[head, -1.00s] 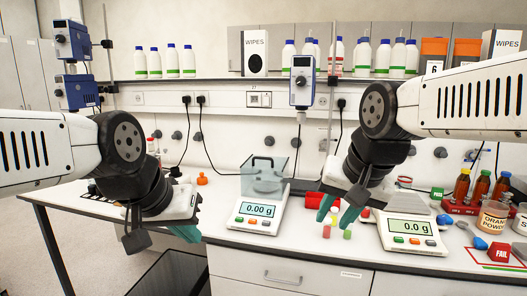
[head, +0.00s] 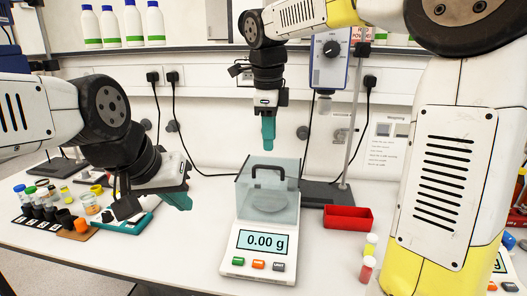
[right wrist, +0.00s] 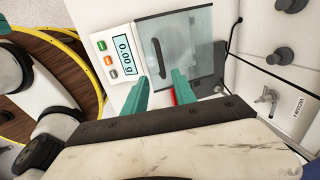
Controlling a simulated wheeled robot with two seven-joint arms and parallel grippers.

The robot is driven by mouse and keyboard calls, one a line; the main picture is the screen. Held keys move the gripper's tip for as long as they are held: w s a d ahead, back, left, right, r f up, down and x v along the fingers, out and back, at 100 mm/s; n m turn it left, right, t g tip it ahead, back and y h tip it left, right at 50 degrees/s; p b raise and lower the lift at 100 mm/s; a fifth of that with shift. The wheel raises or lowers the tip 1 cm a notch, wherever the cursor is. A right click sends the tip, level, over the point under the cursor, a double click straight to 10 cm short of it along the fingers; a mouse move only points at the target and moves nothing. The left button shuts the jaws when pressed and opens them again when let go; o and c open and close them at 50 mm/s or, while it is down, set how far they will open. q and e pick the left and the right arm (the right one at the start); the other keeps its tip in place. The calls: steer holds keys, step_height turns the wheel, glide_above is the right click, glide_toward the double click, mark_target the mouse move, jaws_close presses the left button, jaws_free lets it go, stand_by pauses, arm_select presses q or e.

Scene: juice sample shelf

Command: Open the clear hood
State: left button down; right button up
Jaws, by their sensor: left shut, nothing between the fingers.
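The clear hood (head: 252,190) sits down over the round pan of the white balance (head: 238,262), which reads 0.00 g. Its black handle (head: 268,172) shows near the top, and also in the right wrist view (right wrist: 157,58). My right gripper (head: 268,141) points down above and behind the hood, empty and apart from it. In the right wrist view its teal fingers (right wrist: 161,77) are spread, with the hood and handle beyond them. My left gripper (head: 180,200) is shut and empty, left of the balance above the bench.
A red tray (head: 347,219) lies right of the balance, with small yellow and pink vials (head: 368,258) in front of it. A stand with a blue-grey device (head: 328,55) rises behind. Several jars and a teal tray (head: 122,222) stand at the left. Bench beside the balance's left is clear.

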mark_target(269, 168)
steer(key=f, duration=0.2)
steer(key=w+f, duration=0.1)
steer(key=f, duration=0.4)
steer(key=shift+w+f, duration=0.3)
steer(key=shift+w, duration=0.1)
jaws_close()
stand_by(1.1)
